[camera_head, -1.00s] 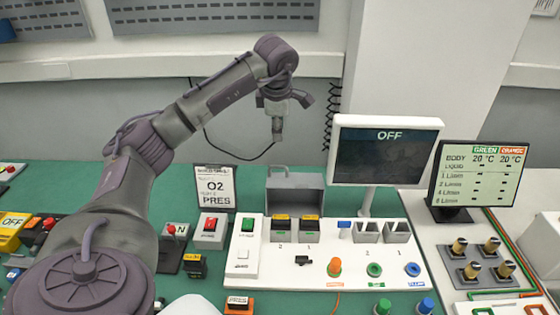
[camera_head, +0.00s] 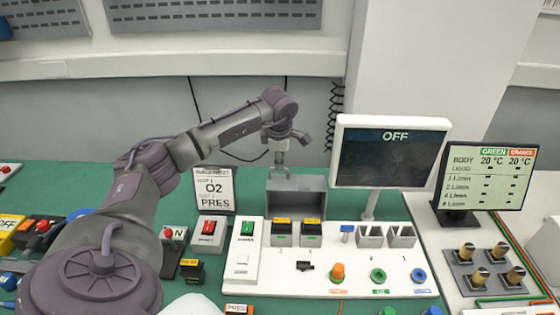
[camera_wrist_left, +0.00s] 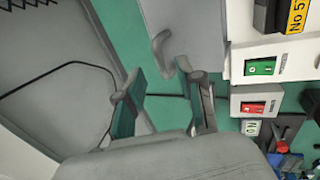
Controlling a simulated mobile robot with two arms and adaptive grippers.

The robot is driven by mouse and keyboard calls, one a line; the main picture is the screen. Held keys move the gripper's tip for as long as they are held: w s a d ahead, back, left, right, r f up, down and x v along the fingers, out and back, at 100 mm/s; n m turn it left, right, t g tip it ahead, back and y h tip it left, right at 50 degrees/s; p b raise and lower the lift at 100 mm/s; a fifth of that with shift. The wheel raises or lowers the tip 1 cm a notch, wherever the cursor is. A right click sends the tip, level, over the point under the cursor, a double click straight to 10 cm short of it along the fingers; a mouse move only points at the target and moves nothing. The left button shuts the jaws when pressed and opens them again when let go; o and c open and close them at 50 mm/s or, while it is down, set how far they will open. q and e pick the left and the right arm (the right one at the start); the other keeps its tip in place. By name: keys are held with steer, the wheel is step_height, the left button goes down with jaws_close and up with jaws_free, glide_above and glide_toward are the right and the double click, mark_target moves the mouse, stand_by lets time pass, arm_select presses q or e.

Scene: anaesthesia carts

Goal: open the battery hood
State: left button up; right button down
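My right gripper is not in view.
The white panel (camera_head: 350,263) with knobs and sockets lies in front of the hood. An "OFF" monitor (camera_head: 388,157) stands close on the right. An O2 PRES sign (camera_head: 214,190) and red and green switches (camera_head: 248,228) stand to the left.

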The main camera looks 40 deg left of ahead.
mark_target(280, 178)
arm_select(q)
steer(key=shift+p+x, duration=0.3)
steer(key=shift+x, duration=1.5)
jaws_close()
